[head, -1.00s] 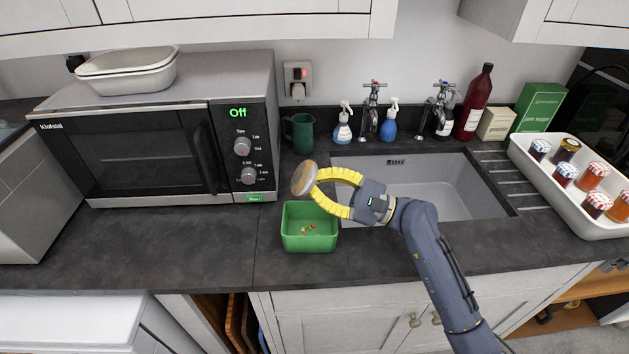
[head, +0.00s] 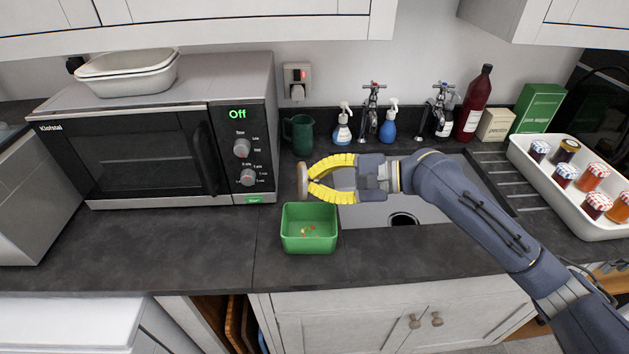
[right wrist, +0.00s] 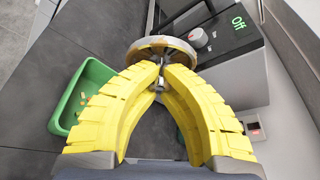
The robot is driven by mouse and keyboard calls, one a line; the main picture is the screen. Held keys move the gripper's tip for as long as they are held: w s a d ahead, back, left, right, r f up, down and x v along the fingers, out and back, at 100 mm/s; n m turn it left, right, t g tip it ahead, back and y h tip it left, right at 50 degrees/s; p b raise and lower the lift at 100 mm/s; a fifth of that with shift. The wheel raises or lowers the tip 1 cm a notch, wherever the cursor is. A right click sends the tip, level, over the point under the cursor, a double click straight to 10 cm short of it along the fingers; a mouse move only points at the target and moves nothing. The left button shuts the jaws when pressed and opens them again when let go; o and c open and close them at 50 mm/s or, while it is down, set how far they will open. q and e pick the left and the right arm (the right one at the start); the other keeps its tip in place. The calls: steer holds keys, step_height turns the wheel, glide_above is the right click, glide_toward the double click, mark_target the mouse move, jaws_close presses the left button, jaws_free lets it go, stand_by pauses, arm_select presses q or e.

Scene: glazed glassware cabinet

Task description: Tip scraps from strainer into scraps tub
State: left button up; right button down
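My right gripper (head: 312,181) has its yellow fingers closed on the strainer (head: 302,180), a small round piece with a pale metal rim. The strainer stands nearly on edge above the countertop, just behind the tub's back rim. In the right wrist view the fingertips (right wrist: 161,76) meet at the strainer's near side (right wrist: 148,44). The green scraps tub (head: 309,242) stands on the counter in front of the sink's left end. It also shows in the right wrist view (right wrist: 62,122). Small red and yellow scraps (head: 307,231) lie in it. My left gripper is not in view.
The microwave (head: 125,155) stands at left, reading Off. A dark green mug (head: 300,134) and soap bottles (head: 342,128) stand behind. The sink (head: 405,212) lies under my right arm. A white tray of jars (head: 548,185) is at right. Counter left of the tub is clear.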

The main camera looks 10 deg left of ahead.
steer(key=h, duration=0.3)
steer(key=shift+r+n+h, duration=0.3)
steer(key=shift+r+n, duration=0.05)
steer(key=shift+n, duration=0.05)
steer(key=shift+a+r+n+h, duration=0.15)
steer(key=shift+r+h, duration=0.25)
steer(key=shift+h, duration=0.5)
steer(key=shift+r+n+h, duration=0.15)
steer(key=shift+r+h, duration=0.2)
steer(key=shift+h, duration=0.55)
steer(key=h, duration=0.1)
steer(key=r+h, duration=0.1)
steer(key=t+h, duration=0.1)
steer(key=h, duration=0.1)
steer(key=shift+a+r+n, duration=0.2)
steer(key=shift+r+n, duration=0.1)
steer(key=shift+s+a+r+n+t+h, duration=0.15)
steer(key=shift+r+h, duration=0.25)
steer(key=shift+h, duration=0.65)
steer(key=shift+w+d+r+n+t+h, duration=0.15)
steer(key=shift+r+t+h, duration=0.2)
steer(key=shift+h, duration=0.7)
steer(key=shift+s+a+r, duration=0.1)
